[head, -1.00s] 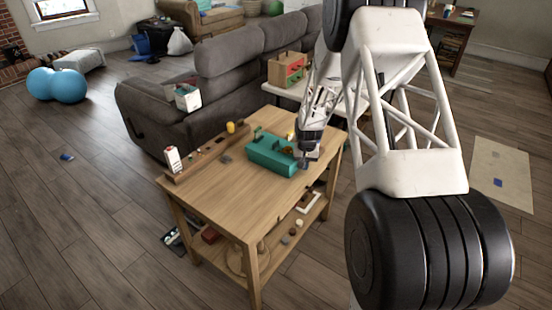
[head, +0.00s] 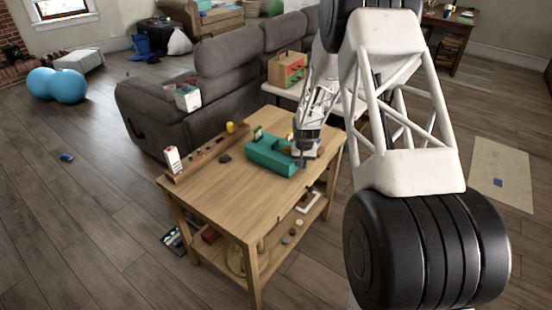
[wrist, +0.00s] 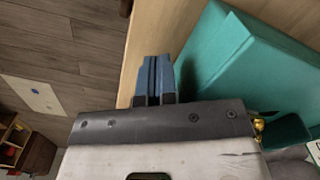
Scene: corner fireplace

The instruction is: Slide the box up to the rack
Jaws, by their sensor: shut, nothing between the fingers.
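The teal box (head: 270,161) lies on the wooden table (head: 228,200), toward its far right part. It also fills the right side of the wrist view (wrist: 245,60). The rack, a long low brown wooden strip (head: 205,155), stands along the table's left edge, with bare tabletop between it and the box. My gripper (head: 302,164) is at the box's right end, low over the table. In the wrist view its blue fingers (wrist: 153,72) are together and empty, beside the box's wall. I cannot tell whether they touch it.
A white and red carton (head: 172,160) and a yellow item (head: 231,127) stand at the rack. The grey sofa (head: 222,85) is behind the table. The near tabletop is clear.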

